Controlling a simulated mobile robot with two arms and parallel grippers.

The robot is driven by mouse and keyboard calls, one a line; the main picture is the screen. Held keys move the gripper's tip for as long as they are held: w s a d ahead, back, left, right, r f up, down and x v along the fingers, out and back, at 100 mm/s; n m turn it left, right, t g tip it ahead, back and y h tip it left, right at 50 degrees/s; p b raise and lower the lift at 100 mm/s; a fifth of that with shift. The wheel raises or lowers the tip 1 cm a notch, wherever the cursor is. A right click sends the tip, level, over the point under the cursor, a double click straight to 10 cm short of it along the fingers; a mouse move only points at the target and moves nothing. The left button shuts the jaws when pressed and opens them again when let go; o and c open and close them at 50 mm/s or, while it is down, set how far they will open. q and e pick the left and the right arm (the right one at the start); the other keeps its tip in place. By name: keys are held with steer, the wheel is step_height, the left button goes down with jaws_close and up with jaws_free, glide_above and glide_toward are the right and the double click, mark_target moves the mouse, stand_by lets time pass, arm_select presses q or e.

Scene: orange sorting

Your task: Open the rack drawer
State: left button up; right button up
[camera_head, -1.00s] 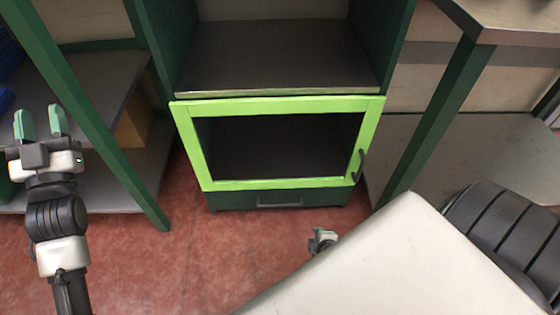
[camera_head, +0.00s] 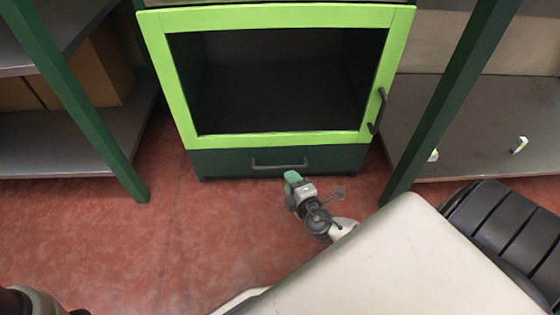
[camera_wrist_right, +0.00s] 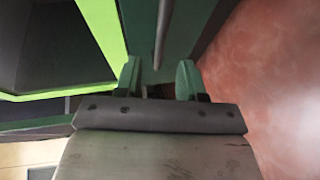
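The rack drawer (camera_head: 225,162) is a low dark green front beneath the lime-framed window door. It looks closed. Its grey bar handle (camera_head: 280,166) runs across the middle. My right gripper (camera_head: 291,178) is just below the handle's right part in the head view. In the right wrist view, the two green fingers of my right gripper (camera_wrist_right: 160,80) are apart. The handle (camera_wrist_right: 162,35) shows as a bar beyond and between the fingertips there, beside the drawer front (camera_wrist_right: 138,25). I see no contact with it. My left gripper is outside the head view.
The lime-framed door (camera_head: 180,90) above the drawer is closed, with a dark handle (camera_head: 378,111) at right. Green posts (camera_head: 85,115) and grey shelves stand on both sides. Red floor (camera_head: 190,235) is free in front. Small items (camera_head: 520,145) lie on the right shelf.

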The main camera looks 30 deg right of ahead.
mark_target(280, 168)
steer(key=shift+b+x, duration=1.15)
steer(key=shift+x, duration=2.8)
steer(key=shift+c, duration=0.3)
jaws_close()
steer(key=shift+s, duration=0.1)
